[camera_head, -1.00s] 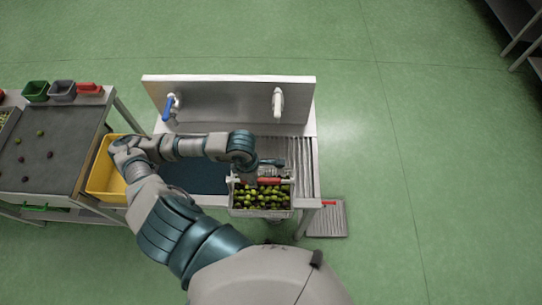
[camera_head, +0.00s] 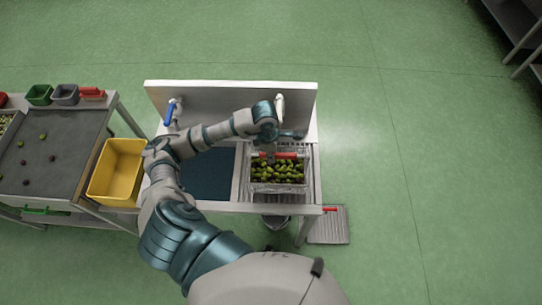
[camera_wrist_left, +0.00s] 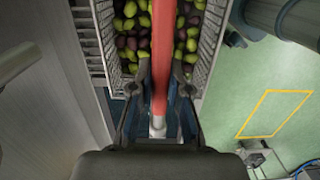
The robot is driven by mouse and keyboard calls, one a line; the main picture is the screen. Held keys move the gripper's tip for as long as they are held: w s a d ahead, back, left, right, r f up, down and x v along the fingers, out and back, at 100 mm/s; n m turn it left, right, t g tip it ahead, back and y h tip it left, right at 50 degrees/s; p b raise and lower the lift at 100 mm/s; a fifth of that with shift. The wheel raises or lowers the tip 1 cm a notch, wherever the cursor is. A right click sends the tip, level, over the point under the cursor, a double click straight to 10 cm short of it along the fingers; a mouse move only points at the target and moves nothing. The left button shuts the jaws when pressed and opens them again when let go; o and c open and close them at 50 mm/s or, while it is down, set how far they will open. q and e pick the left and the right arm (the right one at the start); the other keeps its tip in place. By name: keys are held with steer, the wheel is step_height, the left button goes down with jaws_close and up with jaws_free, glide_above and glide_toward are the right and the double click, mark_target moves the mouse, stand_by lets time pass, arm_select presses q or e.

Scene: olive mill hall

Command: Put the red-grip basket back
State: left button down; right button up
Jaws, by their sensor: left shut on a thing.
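The wire basket (camera_head: 277,188) is full of green and dark olives and has a red grip (camera_head: 284,156) across its top. It is over the ribbed drainboard (camera_head: 314,178) to the right of the sink basin (camera_head: 209,174); I cannot tell whether it touches the board. My left gripper (camera_head: 270,150) is shut on the red grip from above. In the left wrist view the fingers (camera_wrist_left: 158,80) close around the red grip (camera_wrist_left: 163,35), with olives on both sides inside the basket wall (camera_wrist_left: 208,45). My right gripper is not in view.
A steel backsplash (camera_head: 228,100) with a blue-handled tap (camera_head: 171,112) and a white tap (camera_head: 279,107) stands behind the basket. A yellow bin (camera_head: 118,172) and a sorting table (camera_head: 60,150) are at left. A ribbed floor grate (camera_head: 328,228) lies at right.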

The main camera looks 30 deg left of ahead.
arm_select(q)
steer(key=shift+w+f, duration=0.1)
steer(key=shift+w, duration=0.25)
step_height(320, 180, down, 3)
steer(key=shift+s+r+p, duration=0.1)
steer(key=shift+p, duration=0.35)
steer(key=shift+a+f, duration=0.15)
steer(key=shift+f, duration=0.15)
steer(key=c, duration=1.1)
jaws_free()
steer(key=shift+c, duration=0.2)
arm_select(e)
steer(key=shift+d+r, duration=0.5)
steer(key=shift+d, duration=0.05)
arm_select(q)
step_height(320, 180, up, 12)
steer(key=b, duration=0.1)
steer(key=shift+a+b, duration=0.35)
steer(key=shift+a, duration=0.05)
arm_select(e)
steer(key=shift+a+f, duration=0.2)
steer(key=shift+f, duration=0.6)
arm_select(q)
steer(key=shift+s, duration=0.1)
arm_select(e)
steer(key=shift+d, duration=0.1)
